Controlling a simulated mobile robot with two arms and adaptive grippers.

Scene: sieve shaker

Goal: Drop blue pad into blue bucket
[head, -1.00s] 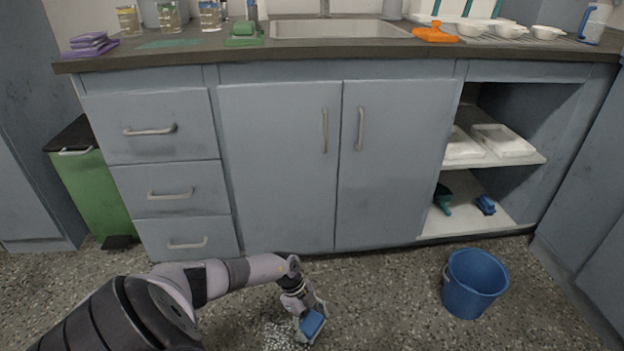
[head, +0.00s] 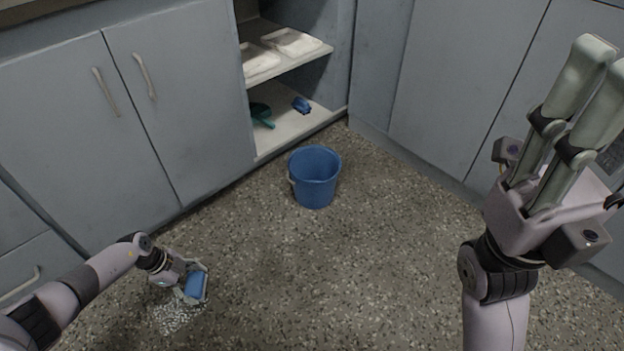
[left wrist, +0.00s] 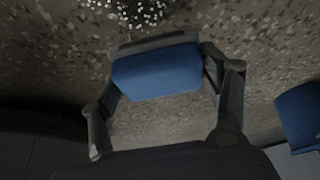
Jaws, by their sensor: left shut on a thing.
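The blue pad (head: 196,287) is held in my left gripper (head: 193,280), low over the speckled floor at the lower left of the head view. In the left wrist view the pad (left wrist: 157,72) sits between the fingers, flat blue face showing. The blue bucket (head: 314,180) stands upright on the floor, to the right of and farther back than the left gripper, apart from it. Part of the bucket (left wrist: 300,112) shows at the right edge of the left wrist view. My right gripper (head: 600,80) is raised at the right; its finger gap is unclear.
White bits (head: 180,315) lie on the floor beside the left gripper. Grey-blue cabinets stand behind and at the right. An open shelf (head: 290,125) behind the bucket holds white trays (head: 292,42), a teal item (head: 261,114) and a blue item (head: 301,105). Floor around the bucket is clear.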

